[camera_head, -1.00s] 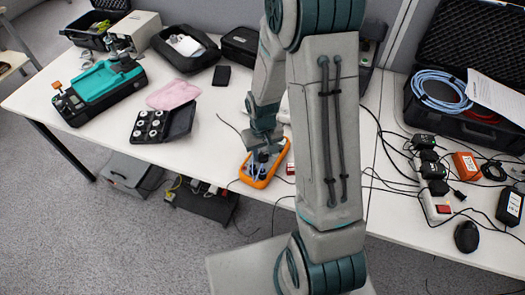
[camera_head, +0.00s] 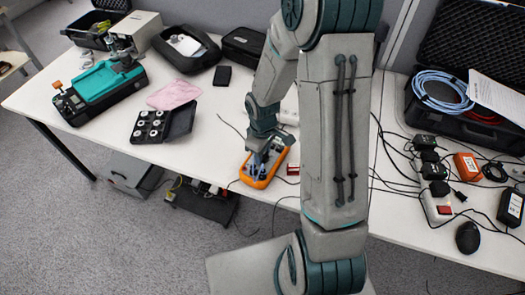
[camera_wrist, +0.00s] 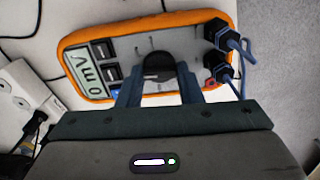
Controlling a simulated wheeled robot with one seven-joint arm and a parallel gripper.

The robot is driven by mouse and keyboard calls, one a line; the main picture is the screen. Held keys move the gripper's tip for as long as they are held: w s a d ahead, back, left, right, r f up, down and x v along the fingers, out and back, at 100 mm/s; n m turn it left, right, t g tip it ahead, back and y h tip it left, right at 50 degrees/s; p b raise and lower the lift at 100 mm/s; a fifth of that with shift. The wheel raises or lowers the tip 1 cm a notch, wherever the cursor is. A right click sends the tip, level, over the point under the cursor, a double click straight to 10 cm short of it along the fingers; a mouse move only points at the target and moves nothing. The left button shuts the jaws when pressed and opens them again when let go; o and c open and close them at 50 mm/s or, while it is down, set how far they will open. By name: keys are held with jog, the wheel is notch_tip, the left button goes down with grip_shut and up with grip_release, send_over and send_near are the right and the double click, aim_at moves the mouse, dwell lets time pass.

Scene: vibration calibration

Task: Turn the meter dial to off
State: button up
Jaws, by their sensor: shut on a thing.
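The orange-framed meter (camera_head: 256,181) lies on the white table, partly hidden under my gripper in the head view. In the wrist view the meter (camera_wrist: 72,48) shows its display (camera_wrist: 90,72) with "0 mV", dark buttons and two dark plugs with blue leads at the right. The black round dial (camera_wrist: 158,65) sits at the middle of its face. My gripper (camera_wrist: 158,82) is shut on the dial, with one finger at each side of it. My gripper also shows above the meter in the head view (camera_head: 262,158). The dial's pointer setting cannot be read.
A white power strip (camera_wrist: 22,98) lies beside the meter. A dark case with round pieces (camera_head: 165,125), a pink cloth (camera_head: 173,92) and a teal device (camera_head: 104,86) lie to the left. Cables and adapters crowd the table at right.

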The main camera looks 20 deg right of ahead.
jog(key=shift+n, duration=0.4)
jog(key=o, duration=1)
jog(key=shift+c, duration=0.2)
jog(key=shift+r, duration=0.1)
notch_tip(320, 180, up, 14)
jog(key=p, duration=0.1)
